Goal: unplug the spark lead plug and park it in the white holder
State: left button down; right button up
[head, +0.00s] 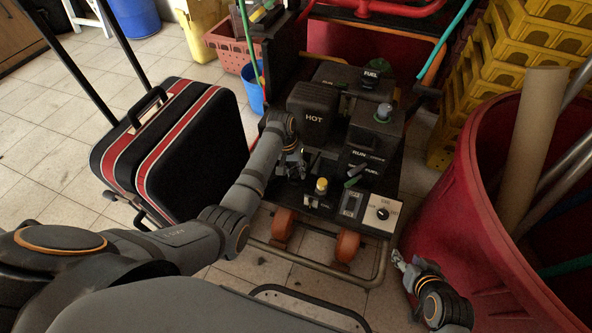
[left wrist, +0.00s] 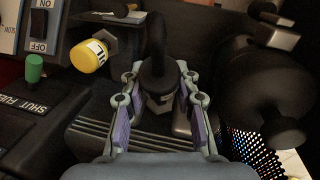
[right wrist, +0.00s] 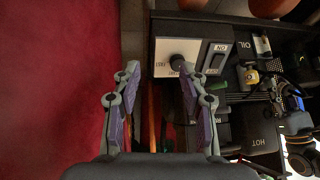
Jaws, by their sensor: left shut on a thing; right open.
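The black spark lead plug (left wrist: 157,73) is between the fingers of my left gripper (left wrist: 158,76) in the left wrist view, with its thick lead curving up from it. My left gripper is shut on it. A grey hex-shaped part (left wrist: 160,102) shows just below the plug; I cannot tell whether the two are joined. In the head view my left gripper (head: 293,163) is at the machine's left side, below the HOT cover, and hides the plug. My right gripper (head: 402,262) is open and empty, low between the machine and the red bin. I cannot make out the white holder.
The machine's panel carries a yellow-capped oil filler (head: 321,186), a rocker switch (head: 351,203) and a white dial plate (head: 381,213). The red bin (head: 470,220) stands close on the right. A black suitcase (head: 190,150) stands left. Tiled floor lies between.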

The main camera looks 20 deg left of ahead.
jog(key=s+f+g+p, duration=0.1)
jog(key=s+f+g, duration=0.2)
jog(key=s, duration=0.4)
jog(key=shift+s+g+p, duration=0.15)
jog(key=shift+g+p, duration=0.25)
jog(key=shift+g, duration=0.2)
dwell(0.4)
jog(key=shift+a, duration=0.1)
